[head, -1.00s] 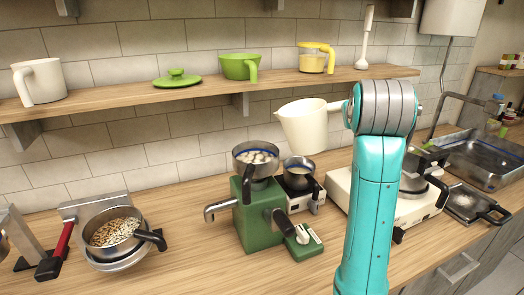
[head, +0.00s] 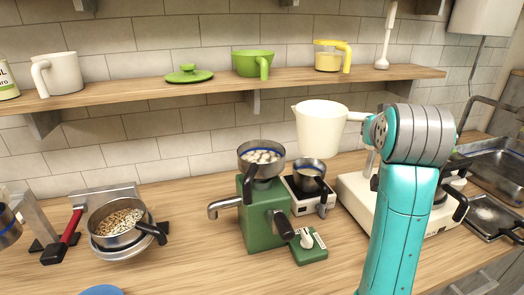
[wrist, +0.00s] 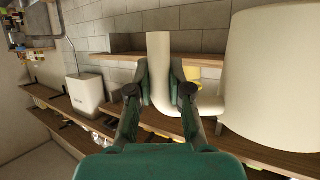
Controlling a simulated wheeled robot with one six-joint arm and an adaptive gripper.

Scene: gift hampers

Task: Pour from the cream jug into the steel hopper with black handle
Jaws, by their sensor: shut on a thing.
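The cream jug (head: 321,130) is held in the air above the counter, nearly upright, its spout towards the left. My gripper (wrist: 159,80) is shut on the jug's handle in the wrist view, where the jug's body (wrist: 275,80) fills the right side. The arm hides the gripper in the head view. The steel hopper with black handle (head: 261,171) sits on top of a green mill (head: 262,222), left of and below the jug. It holds whitish lumps and has a blue line inside. The jug's contents are hidden.
A small steel pan (head: 309,184) with a black handle stands on a white scale (head: 328,205) below the jug. A steel pan of grains (head: 100,236) is at left. A shelf (head: 130,99) with mugs and bowls runs behind. The front counter is mostly clear.

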